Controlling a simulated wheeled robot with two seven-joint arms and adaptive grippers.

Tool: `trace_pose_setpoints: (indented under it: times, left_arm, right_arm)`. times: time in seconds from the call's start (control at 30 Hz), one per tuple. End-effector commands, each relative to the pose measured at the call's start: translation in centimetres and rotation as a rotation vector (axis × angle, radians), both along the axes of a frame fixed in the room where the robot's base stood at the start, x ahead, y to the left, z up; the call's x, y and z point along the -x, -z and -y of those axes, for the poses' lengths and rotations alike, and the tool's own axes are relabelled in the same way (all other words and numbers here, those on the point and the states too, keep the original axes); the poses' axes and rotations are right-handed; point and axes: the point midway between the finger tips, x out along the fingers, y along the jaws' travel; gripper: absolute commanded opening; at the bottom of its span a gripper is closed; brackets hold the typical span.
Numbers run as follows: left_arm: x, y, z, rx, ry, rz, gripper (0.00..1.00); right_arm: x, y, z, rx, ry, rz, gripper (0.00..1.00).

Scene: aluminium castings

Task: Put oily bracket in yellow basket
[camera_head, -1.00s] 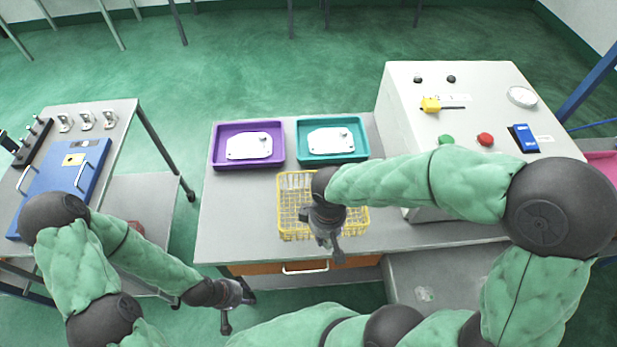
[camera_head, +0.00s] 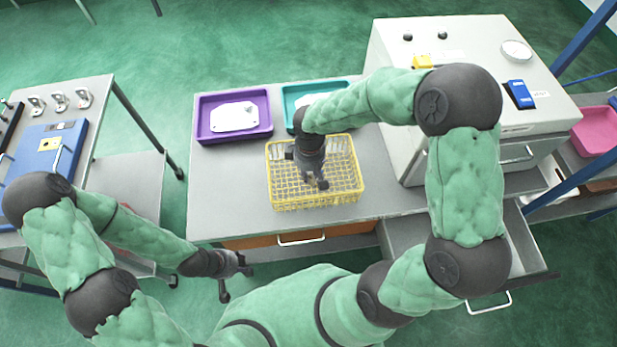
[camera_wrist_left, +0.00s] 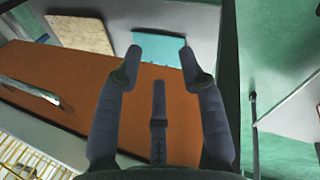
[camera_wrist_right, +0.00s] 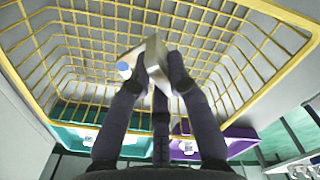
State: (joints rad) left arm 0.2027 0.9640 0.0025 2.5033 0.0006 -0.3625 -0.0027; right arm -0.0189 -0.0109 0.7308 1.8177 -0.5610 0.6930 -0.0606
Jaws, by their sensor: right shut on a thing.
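The yellow wire basket (camera_head: 356,170) stands on the middle table. My right gripper (camera_head: 316,184) points down over its middle; whether it reaches below the rim is unclear. In the right wrist view my right gripper (camera_wrist_right: 158,82) is shut on a pale metal bracket (camera_wrist_right: 147,62), with the basket's mesh (camera_wrist_right: 85,55) behind it. A small blue spot shows beside the bracket; oil on it cannot be made out. My left gripper (camera_head: 240,268) is low in front of the table. It is open and empty in the left wrist view (camera_wrist_left: 168,50).
A purple tray (camera_head: 203,125) and a teal tray (camera_head: 290,98), each with a white plate, stand behind the basket. A grey machine (camera_head: 400,80) stands to the right. A left table holds a blue case (camera_head: 30,150) and several small brackets (camera_head: 60,102).

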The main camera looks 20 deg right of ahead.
Motion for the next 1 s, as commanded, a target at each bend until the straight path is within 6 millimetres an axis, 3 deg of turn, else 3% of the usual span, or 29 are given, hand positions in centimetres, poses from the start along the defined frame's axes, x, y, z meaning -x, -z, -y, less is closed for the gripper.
trace_pose_setpoints:
  times: [0.23,0.5,0.9,0.93,1.0]
  left_arm:
    - [0.0,0.4,0.0,0.0,0.0,0.0,0.4]
    - [0.0,1.4,0.0,0.0,0.0,0.0,0.4]
    - [0.0,1.7,0.0,0.0,0.0,0.0,0.4]
    - [0.0,1.6,0.0,0.0,0.0,0.0,0.4]
    - [0.0,1.6,0.0,0.0,0.0,0.0,0.4]
  right_arm:
    - [-1.0,1.3,0.2,0.0,0.0,0.0,0.0]
    - [-1.3,4.6,0.3,0.001,-0.001,-0.001,0.0]
    - [-1.3,5.0,0.3,0.0,0.0,0.0,0.0]
    - [-1.3,4.9,0.3,0.0,0.0,0.0,0.27]
    - [-1.2,4.8,0.3,0.0,0.0,0.0,0.42]
